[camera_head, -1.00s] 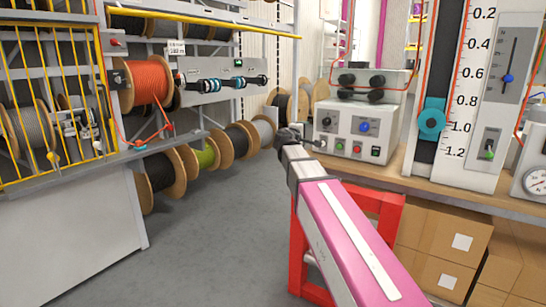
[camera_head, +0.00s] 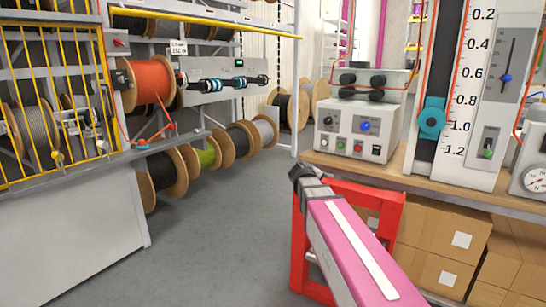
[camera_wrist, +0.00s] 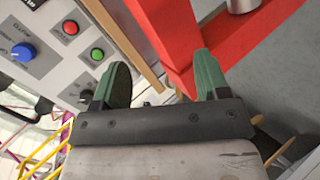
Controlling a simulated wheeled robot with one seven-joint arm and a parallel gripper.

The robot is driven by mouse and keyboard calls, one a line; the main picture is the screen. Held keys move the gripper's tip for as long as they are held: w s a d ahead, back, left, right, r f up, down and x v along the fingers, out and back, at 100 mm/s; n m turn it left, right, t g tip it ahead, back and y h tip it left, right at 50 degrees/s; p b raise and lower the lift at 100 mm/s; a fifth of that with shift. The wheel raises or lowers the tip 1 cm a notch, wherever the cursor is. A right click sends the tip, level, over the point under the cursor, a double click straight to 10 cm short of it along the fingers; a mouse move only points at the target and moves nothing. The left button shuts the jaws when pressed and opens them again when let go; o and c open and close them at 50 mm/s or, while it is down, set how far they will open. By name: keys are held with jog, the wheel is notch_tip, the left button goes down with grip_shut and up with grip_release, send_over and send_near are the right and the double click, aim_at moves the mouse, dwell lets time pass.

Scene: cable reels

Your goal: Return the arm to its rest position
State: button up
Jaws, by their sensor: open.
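My arm, pink and grey, reaches from the bottom right of the head view, and its dark end (camera_head: 300,172) hangs in front of the red frame. In the wrist view my gripper (camera_wrist: 160,78) shows two green fingers set wide apart. It is open with nothing between the fingers. A red frame (camera_head: 298,250) stands under the bench edge, just beside my arm; it also shows close beyond the fingers in the wrist view (camera_wrist: 235,50). The fingertips do not visibly touch it, though the gap is hard to judge.
Cardboard boxes (camera_head: 455,225) stand below. Cable reels (camera_head: 167,172) line the left rack. The grey floor (camera_head: 215,240) between is clear.

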jog(key=s+f+m+g+y, duration=0.7)
jog(key=s+f+g, duration=0.1)
jog(key=s+f, duration=1.5)
jog(key=shift+f+g, duration=0.4)
jog(key=shift+f, duration=0.4)
